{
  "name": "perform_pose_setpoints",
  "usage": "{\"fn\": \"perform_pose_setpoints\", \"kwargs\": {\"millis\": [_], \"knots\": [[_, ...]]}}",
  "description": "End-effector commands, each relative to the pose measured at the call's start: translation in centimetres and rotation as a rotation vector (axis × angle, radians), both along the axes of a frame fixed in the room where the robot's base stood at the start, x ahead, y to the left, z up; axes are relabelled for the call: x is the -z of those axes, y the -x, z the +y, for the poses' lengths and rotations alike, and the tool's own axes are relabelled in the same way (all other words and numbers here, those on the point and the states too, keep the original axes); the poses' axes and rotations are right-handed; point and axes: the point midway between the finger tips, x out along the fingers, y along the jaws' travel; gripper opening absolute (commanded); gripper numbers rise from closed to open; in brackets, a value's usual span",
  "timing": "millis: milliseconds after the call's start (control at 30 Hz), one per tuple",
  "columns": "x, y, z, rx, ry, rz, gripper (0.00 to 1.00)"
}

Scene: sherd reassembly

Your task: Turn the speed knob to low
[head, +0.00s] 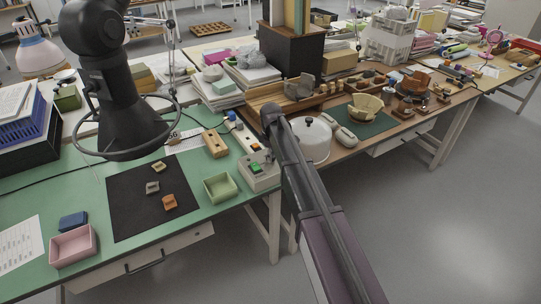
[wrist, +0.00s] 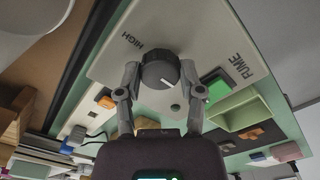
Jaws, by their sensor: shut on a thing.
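The black round speed knob (wrist: 158,72) stands on the light grey panel of the control box (wrist: 120,55) in the wrist view. My gripper (wrist: 161,76) is shut on it, with one finger on each side. A white pointer mark on the knob faces its lower side, toward the picture bottom. The word HIGH is printed on the panel above left of the knob, and FUME at the right. No LOW label can be made out. In the head view the control box (head: 262,183) sits at the green bench's right end; my arm partly covers it and hides the fingers.
A green square button (wrist: 217,88) is close right of my right finger. A pale green tray (head: 221,188) stands left of the box. A white round lidded pot (head: 313,140) is just right of my arm. A black mat (head: 140,205) holds several sherds.

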Motion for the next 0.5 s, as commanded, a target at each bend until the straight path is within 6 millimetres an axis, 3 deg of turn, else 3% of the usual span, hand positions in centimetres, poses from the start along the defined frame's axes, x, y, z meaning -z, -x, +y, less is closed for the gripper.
{"fn": "perform_pose_setpoints", "kwargs": {"millis": [467,500], "knots": [[0.06,0.50,0.30,-0.021,-0.005,0.009,0.02],[0.06,0.51,0.30,-0.021,-0.005,0.009,0.61]]}}
